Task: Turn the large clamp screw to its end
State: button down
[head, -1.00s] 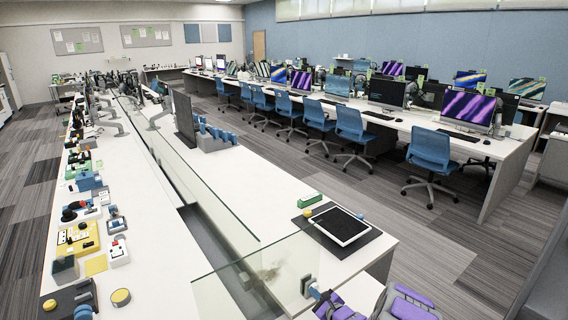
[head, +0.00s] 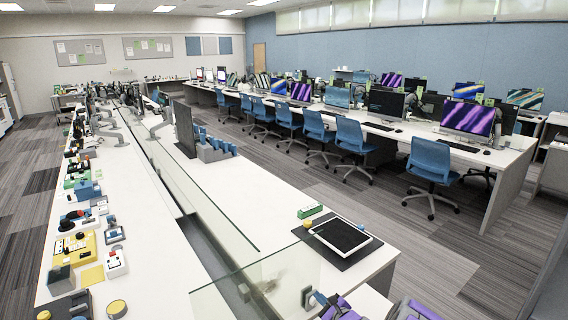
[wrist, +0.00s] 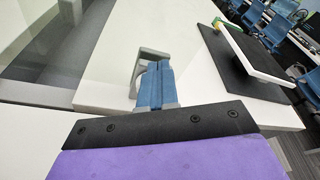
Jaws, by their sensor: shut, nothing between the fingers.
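A clamp (head: 307,297) with a grey frame and blue parts sits at the near edge of the white bench, low in the head view. In the wrist view the grey frame (wrist: 139,68) and a ribbed blue part (wrist: 155,85) stand just beyond my gripper (wrist: 160,122). The gripper's purple body and black plate fill the bottom there. The gripper is shut and empty. Its plate overlaps the clamp's lower end in the picture, so I cannot tell whether they touch. In the head view, purple parts of my arm (head: 415,310) are cut off by the bottom edge.
A tablet (head: 340,233) lies on a dark mat near the bench corner, with a green block (head: 310,211) behind it. A clear glass panel (head: 255,288) stands left of the clamp. The left bench (head: 150,270) holds several small devices. Carpet is open at right.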

jog(key=shift+f, duration=0.4)
jog(key=shift+s+r, duration=0.1)
jog(key=shift+r, duration=0.25)
jog(key=s+d+p, duration=0.1)
jog(key=s+p, duration=0.1)
jog(key=s+d+p, duration=0.2)
jog(key=shift+s+d, duration=0.15)
jog(key=shift+d, duration=0.05)
